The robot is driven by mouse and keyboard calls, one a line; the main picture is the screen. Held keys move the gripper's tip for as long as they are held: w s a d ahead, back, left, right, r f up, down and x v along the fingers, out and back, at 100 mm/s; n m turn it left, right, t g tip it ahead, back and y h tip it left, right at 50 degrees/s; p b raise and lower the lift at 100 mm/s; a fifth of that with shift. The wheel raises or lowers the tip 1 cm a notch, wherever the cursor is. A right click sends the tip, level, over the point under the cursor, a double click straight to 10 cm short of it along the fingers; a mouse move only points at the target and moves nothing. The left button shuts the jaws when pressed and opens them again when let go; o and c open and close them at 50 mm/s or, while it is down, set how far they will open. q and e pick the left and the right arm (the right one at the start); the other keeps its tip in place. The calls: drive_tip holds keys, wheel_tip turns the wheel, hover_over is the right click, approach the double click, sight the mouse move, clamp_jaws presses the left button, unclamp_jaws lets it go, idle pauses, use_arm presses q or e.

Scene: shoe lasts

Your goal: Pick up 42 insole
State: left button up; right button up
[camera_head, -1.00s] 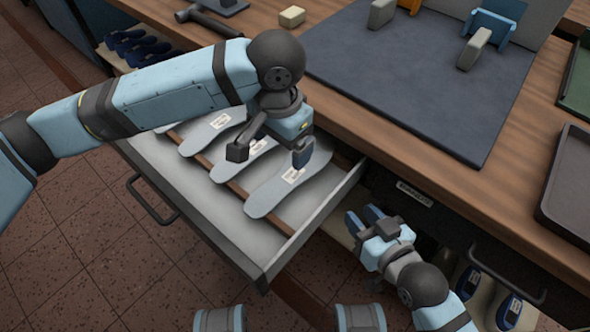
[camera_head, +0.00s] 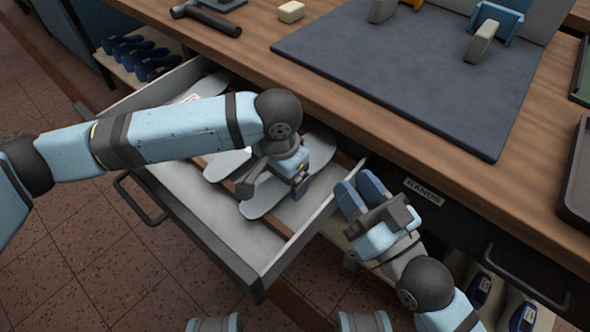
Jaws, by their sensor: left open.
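Several flat grey insoles lie in the open drawer (camera_head: 180,205). The right-hand insole (camera_head: 262,203) lies under my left gripper (camera_head: 272,188), which is open with its fingers spread above it. Contact cannot be told. A second insole (camera_head: 226,165) lies to its left, partly behind my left arm. A third insole (camera_head: 207,87) shows only in part behind that arm. Most size labels are hidden, and no number is readable, so I cannot tell which is 42. My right gripper (camera_head: 362,194) is beside the drawer's right wall, its two fingers close together; I see nothing held.
A wooden bench (camera_head: 370,135) with a dark mat (camera_head: 410,75) stands behind the drawer. A hammer (camera_head: 208,18) and a pale block (camera_head: 291,12) lie on it. Blue-and-cream shoe lasts (camera_head: 125,45) sit on a lower shelf. A dark tray (camera_head: 578,195) is at the right.

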use_arm(q)
drive_tip(key=shift+f+p, duration=0.2)
drive_tip(key=shift+p, duration=0.6)
idle(0.6)
drive_tip(key=c, duration=1)
